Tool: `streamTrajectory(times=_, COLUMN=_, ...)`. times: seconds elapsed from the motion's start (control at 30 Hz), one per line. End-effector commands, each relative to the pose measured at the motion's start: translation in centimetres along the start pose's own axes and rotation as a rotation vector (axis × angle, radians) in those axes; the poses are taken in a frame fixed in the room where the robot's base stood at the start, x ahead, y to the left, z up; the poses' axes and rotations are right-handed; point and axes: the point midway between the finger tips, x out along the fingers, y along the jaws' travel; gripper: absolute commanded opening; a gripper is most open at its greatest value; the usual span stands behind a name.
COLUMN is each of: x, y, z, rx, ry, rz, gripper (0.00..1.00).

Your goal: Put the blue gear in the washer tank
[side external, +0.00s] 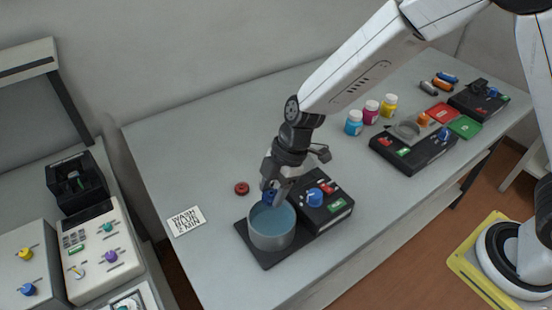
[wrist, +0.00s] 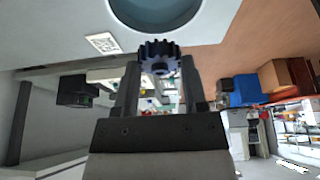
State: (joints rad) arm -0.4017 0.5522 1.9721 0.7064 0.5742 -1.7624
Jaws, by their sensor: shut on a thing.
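My gripper (side external: 272,186) is shut on the blue gear (wrist: 159,57), which sits between the two fingertips in the wrist view. In the side view the gear (side external: 269,196) is a small dark blue shape at the back rim of the washer tank. The washer tank (side external: 272,238) is a round, open, grey-blue cup on a black base. The tank also shows at the top of the wrist view (wrist: 158,12), just beyond the gear. The gear appears above the tank's rim; I cannot tell whether they touch.
A black control box (side external: 322,207) with a blue knob stands right of the tank. A red ring (side external: 242,188) and a "WASH BLUE 2 MIN" card (side external: 186,220) lie to the left. Small bottles (side external: 371,111) and a second black device (side external: 412,150) stand farther right.

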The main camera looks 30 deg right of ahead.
Motion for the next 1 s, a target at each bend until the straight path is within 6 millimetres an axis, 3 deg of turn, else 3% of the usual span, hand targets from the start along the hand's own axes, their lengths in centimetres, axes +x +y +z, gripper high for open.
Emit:
streamTrajectory(times=0.37, x=1.0, y=0.0, z=0.4, rx=0.001, ry=-0.001, rz=0.0, gripper=0.0)
streamTrajectory(times=1.0, x=5.0, y=0.0, z=2.0, rx=0.001, ry=0.0, rz=-0.001, gripper=0.0)
